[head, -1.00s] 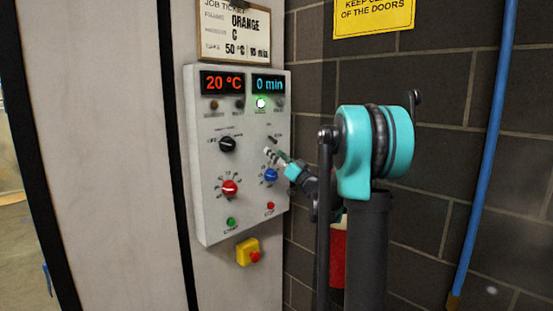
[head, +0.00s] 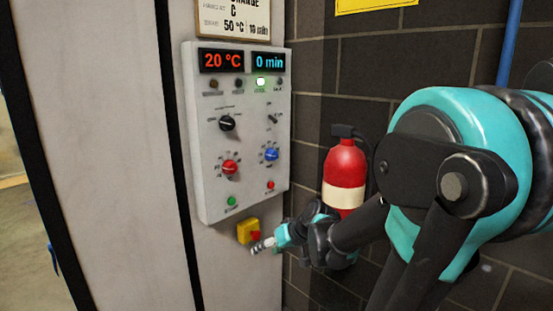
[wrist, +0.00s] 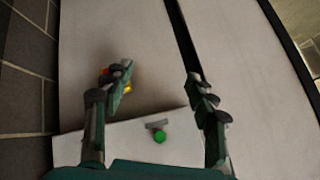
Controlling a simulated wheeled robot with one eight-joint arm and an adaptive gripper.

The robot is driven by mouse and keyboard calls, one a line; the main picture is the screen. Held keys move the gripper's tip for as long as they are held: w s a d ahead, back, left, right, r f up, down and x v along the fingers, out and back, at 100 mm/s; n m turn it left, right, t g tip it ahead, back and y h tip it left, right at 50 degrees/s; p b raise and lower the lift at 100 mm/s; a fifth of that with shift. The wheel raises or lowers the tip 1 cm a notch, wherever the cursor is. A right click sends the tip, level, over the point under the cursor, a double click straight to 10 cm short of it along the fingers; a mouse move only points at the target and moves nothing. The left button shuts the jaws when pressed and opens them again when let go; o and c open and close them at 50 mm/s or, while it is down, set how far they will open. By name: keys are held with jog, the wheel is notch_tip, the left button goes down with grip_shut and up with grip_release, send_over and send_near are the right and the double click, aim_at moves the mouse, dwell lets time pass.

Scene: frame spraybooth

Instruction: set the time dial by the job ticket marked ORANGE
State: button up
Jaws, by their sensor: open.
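The time dial is most likely the blue knob (head: 271,155) at the right of the control panel (head: 206,205), under the display (head: 269,62) reading 0 min. A red knob (head: 230,167) sits left of it, under the display (head: 221,61) reading 20 °C. The job ticket (head: 235,22) above the panel is cut off at the top; 50 °C and 10 min show on it. My gripper (head: 263,245) is low, in front of or beside the yellow emergency-stop box, apart from the blue knob. In the wrist view my gripper (wrist: 158,98) is open and empty, with the green button (wrist: 160,136) below.
The yellow box (head: 246,228) with a red button is close to my fingers. Green (head: 231,201) and red (head: 270,185) buttons sit low on the panel. A black selector (head: 227,123) is above. A fire extinguisher (head: 345,172) hangs on the brick wall behind my arm.

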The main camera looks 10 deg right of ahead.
jog(key=s+d+f+m+g+h, duration=0.1)
jog(key=s+d+f+m+h, duration=0.2)
jog(key=s+d+f, duration=0.25)
jog(key=m+t+y, duration=0.6)
jog(key=m+t, duration=0.5)
jog(key=m, duration=0.8)
send_near(274, 156)
jog(key=x, duration=0.8)
jog(key=shift+w+a, duration=0.1)
jog(key=shift+w, duration=0.3)
jog(key=c, duration=1.2)
